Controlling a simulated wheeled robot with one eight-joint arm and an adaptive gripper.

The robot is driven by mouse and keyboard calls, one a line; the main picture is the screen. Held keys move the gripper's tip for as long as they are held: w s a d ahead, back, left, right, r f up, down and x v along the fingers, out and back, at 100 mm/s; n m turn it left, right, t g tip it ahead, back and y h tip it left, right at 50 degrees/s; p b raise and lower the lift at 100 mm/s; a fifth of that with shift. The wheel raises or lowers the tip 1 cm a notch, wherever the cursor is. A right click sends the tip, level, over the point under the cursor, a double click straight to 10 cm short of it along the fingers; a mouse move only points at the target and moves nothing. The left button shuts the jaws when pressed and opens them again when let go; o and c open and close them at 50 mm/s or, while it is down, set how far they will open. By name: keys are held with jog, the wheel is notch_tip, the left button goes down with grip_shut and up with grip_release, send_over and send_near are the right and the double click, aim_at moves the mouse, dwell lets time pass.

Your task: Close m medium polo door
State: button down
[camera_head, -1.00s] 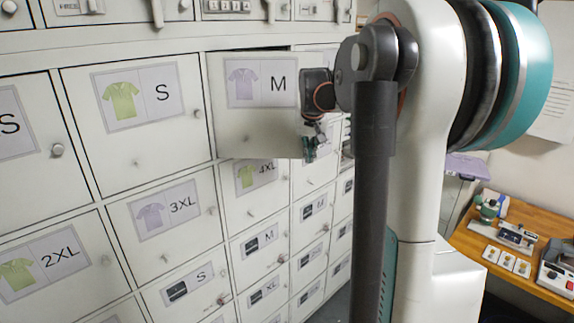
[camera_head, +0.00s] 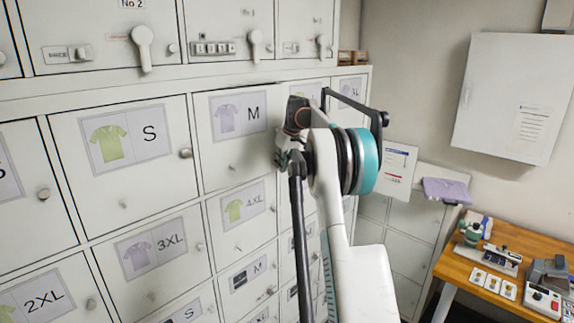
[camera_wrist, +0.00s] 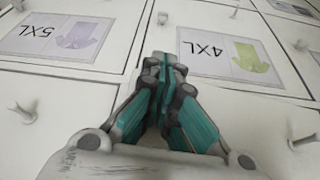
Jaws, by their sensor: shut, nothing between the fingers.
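The M polo door (camera_head: 238,155) is a white locker door with a purple shirt and "M" on its label.
The S door (camera_head: 125,185) is left of the M door, and the 4XL door (camera_head: 240,225) is below it. Levers (camera_head: 143,48) and knobs stick out from the lockers. A wooden table (camera_head: 465,275) with devices stands at the right.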

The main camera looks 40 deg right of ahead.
aim_at(276, 170)
jog(key=shift+n+y, duration=0.4)
jog(key=shift+n, duration=0.5)
jog(key=shift+w+d+p, duration=0.15)
jog(key=shift+w+p, duration=0.4)
jog(key=shift+w, duration=0.5)
jog(key=shift+w+d+p, duration=0.1)
jog(key=shift+w+p, duration=0.45)
jog(key=shift+w, duration=0.5)
jog(key=shift+r, duration=0.1)
